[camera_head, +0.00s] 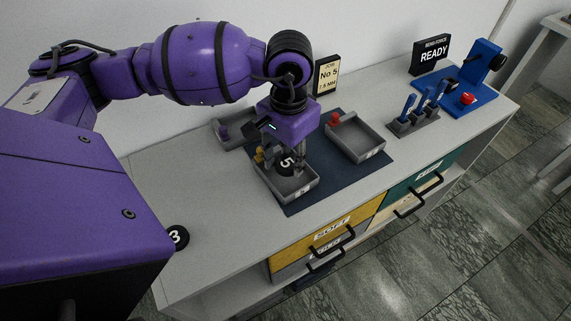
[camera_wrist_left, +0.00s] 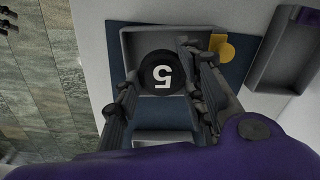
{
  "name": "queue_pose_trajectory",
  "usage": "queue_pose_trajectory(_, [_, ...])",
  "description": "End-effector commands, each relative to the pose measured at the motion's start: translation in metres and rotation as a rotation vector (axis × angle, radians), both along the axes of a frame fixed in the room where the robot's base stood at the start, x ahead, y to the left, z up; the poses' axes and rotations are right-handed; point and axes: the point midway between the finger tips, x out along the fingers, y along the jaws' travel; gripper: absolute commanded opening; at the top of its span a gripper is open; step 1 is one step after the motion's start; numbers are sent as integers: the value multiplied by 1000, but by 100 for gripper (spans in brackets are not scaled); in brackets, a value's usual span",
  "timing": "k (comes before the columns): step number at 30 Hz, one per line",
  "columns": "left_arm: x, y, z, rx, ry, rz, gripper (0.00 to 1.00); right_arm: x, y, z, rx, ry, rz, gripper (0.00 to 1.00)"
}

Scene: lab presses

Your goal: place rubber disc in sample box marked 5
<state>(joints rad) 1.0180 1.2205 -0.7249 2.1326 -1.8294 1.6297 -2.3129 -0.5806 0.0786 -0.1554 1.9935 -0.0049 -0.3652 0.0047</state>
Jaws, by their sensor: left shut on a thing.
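The rubber disc (camera_head: 286,163) is black with a white 5. My left gripper (camera_head: 290,151) is shut on it, with one finger on either side in the left wrist view (camera_wrist_left: 160,76). The disc is over or inside a grey open sample box (camera_head: 297,191) with a yellow knob at its back corner. This box also shows in the left wrist view (camera_wrist_left: 140,40), around and behind the disc. I cannot tell whether the disc touches the box floor. The box's front label is too small to read. My right gripper is not in view.
Another disc, marked 3 (camera_head: 178,236), lies at the left front edge. Grey boxes with a red knob (camera_head: 372,150) and a purple knob (camera_head: 235,141) stand nearby. A "No 5" sign (camera_head: 328,74), tool rack (camera_head: 414,124) and blue press (camera_head: 487,62) stand farther along.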

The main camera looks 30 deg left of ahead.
Motion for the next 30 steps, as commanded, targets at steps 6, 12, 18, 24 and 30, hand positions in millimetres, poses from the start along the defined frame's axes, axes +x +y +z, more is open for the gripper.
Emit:
queue_pose_trajectory(6, [7,6,-11,-1,1,1,12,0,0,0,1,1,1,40])
queue_pose_trajectory(12, [10,10,-38,-2,4,1,12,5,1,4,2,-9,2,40])
queue_pose_trajectory(18, [11,10,-48,0,-1,-1,12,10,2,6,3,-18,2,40])
queue_pose_trajectory(24, [10,10,-50,0,1,0,12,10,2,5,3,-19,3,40])
queue_pose_trajectory(30, [10,10,-51,0,0,0,46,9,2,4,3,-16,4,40])
